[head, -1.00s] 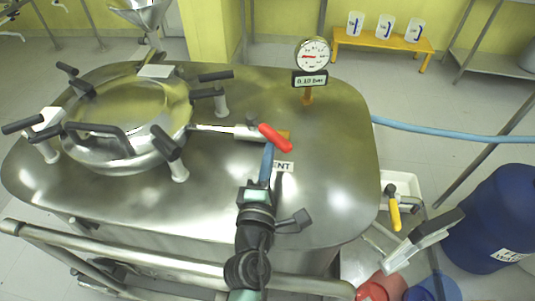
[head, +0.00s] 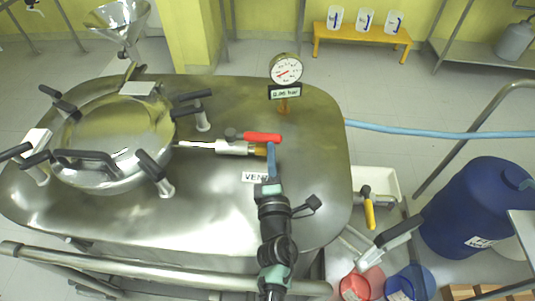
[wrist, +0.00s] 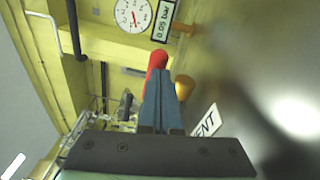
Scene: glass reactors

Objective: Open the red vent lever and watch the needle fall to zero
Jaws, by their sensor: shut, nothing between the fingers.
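The red vent lever (head: 262,136) lies in line with the short vent pipe (head: 205,146) on the steel lid. It also shows in the wrist view (wrist: 157,60), partly hidden behind the blue fingers. My gripper (head: 270,150) is shut and empty, its tips at the lever's right end on the near side, seemingly touching it. The fingers also show in the wrist view (wrist: 161,90). The round gauge (head: 286,69) stands behind, its red needle pointing to the lower left of the dial. The display (head: 285,92) under it appears to read 0.05 bar.
A round hatch (head: 112,140) with black handles fills the lid's left side. The VENT label (head: 255,177) lies beside my gripper. A blue hose (head: 430,133) runs right, and a blue drum (head: 475,210) stands there. The lid's right part is clear.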

